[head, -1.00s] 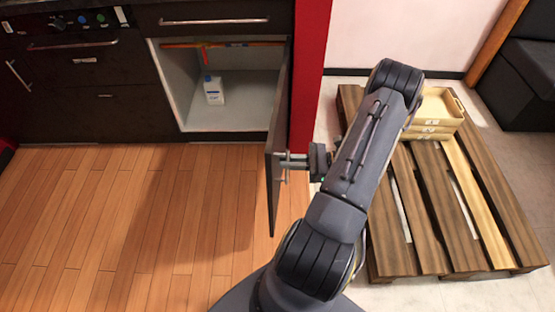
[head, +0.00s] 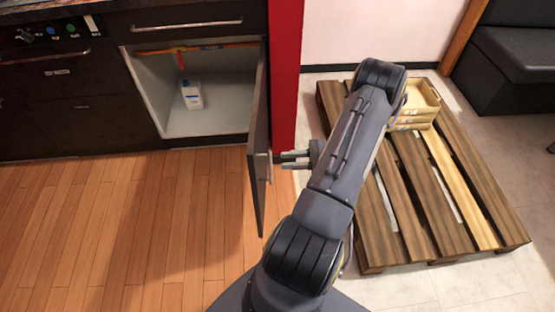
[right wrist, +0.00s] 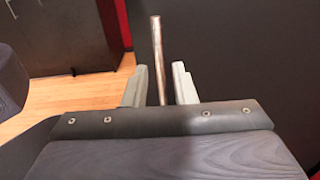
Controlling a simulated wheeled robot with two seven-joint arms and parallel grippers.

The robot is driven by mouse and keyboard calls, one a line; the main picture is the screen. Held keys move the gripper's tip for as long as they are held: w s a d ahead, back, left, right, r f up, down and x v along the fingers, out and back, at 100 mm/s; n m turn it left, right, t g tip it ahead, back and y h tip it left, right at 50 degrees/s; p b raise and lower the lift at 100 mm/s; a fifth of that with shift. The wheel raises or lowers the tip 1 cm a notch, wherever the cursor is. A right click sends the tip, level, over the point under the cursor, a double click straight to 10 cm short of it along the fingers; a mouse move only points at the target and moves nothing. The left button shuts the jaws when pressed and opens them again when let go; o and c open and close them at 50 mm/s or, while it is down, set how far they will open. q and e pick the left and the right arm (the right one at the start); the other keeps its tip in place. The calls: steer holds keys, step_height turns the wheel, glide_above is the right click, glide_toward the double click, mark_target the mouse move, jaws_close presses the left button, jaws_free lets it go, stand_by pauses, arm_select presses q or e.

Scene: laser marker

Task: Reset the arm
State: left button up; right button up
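My right arm spans the middle of the head view, and its gripper (head: 286,160) is beside the outer face of the open cabinet door (head: 256,150). The right gripper is open and empty. In the right wrist view its two pale fingers (right wrist: 160,88) stand apart, with the metal door handle (right wrist: 157,55) showing in the gap between them. In the head view the fingertips look a little clear of the door. My left gripper is in neither view.
The open cabinet (head: 215,110) holds a white bottle (head: 191,94). A red post (head: 286,70) stands by the door. A wooden pallet (head: 400,190) with stacked trays (head: 420,100) lies at right. The wooden floor (head: 120,230) at left is clear.

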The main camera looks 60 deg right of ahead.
steer(key=shift+v, duration=1.15)
steer(key=shift+d, duration=0.1)
